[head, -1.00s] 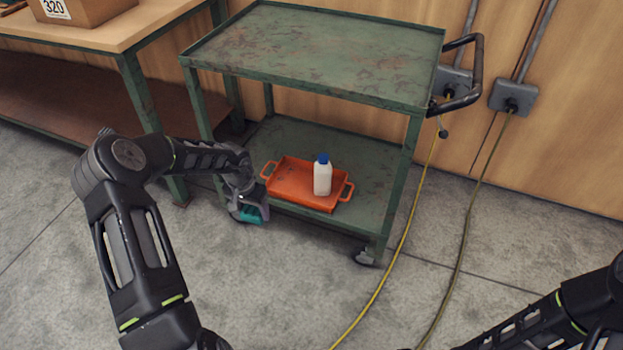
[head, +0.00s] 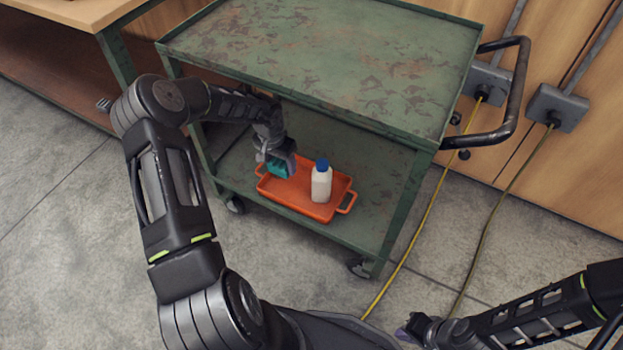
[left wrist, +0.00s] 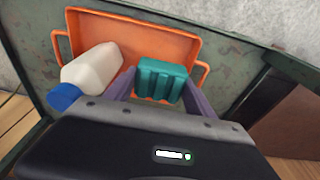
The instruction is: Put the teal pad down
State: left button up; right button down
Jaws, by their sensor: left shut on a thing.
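The teal pad (head: 280,168) is a small ribbed block held in my left gripper (head: 277,160). In the left wrist view the teal pad (left wrist: 161,81) sits between the two fingers, which are shut on it. The gripper and pad are over the left part of the orange tray (head: 338,184), on the cart's lower shelf. I cannot tell whether the pad touches the tray floor. My right gripper (head: 418,328) is at the lower right, away from the cart; its fingers are too unclear to read.
A white bottle with a blue cap (head: 321,183) stands in the tray, right of the pad. The green cart's upper shelf (head: 330,65) overhangs the lower one. A yellow cable (head: 425,215) runs down to the floor on the right. A workbench (head: 75,10) stands at the left.

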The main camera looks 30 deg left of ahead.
aim_at(285, 188)
pick_arm(q)
jog(key=shift+w, duration=0.25)
pick_arm(e)
jog(key=shift+w, duration=0.2)
